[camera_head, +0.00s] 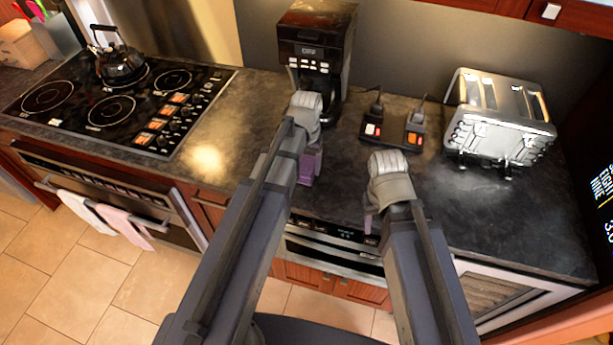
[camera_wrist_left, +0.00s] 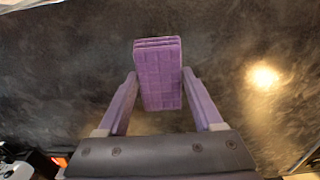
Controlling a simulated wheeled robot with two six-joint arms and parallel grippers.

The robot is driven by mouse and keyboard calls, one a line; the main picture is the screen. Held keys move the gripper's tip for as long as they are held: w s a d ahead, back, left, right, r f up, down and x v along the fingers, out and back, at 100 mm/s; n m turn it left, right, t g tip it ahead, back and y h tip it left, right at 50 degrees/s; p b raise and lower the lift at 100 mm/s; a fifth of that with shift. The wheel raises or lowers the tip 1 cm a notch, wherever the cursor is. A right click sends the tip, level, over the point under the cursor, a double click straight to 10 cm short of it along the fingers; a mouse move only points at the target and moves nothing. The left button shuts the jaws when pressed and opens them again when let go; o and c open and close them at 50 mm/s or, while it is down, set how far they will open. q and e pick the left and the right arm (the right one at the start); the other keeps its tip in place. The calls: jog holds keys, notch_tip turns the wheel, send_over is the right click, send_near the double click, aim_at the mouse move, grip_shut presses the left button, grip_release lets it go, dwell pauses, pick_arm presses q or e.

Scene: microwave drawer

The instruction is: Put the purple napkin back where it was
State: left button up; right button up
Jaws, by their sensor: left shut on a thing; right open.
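The purple napkin (camera_wrist_left: 158,80) is a folded, layered block with a grid pattern in the left wrist view. It sits between the two purple-tinted fingers of my left gripper (camera_head: 306,172), which is shut on it. In the head view, purple shows below my left wrist, over the counter in front of the coffee maker; the arm hides much of it, and I cannot tell napkin from fingers there. My right gripper (camera_head: 369,220) is open near the counter's front edge, right of the left one, its fingers mostly hidden by its own arm.
A coffee maker (camera_head: 318,50) stands behind my left gripper. A dark tray with two upright items (camera_head: 391,134) and a steel toaster (camera_head: 499,120) are to the right. A cooktop with a kettle (camera_head: 121,65) is left. A microwave drawer (camera_head: 335,250) is under the counter (camera_head: 480,215).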

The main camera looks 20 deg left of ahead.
aim_at(307, 173)
pick_arm(q)
jog(key=shift+f+b, duration=1.75)
jog(key=shift+f, duration=0.05)
jog(key=shift+f, duration=0.2)
jog(key=o, duration=1.2)
jog(key=shift+r, duration=0.1)
notch_tip(307, 173, up, 12)
jog(key=p, duration=1.2)
jog(key=shift+r, duration=0.15)
jog(key=s+d+m+y, duration=0.1)
jog(key=s+d+m, duration=0.2)
jog(key=s+d, duration=0.7)
jog(key=s, duration=0.4)
jog(key=shift+s+d, duration=0.15)
jog(key=shift+d, duration=0.1)
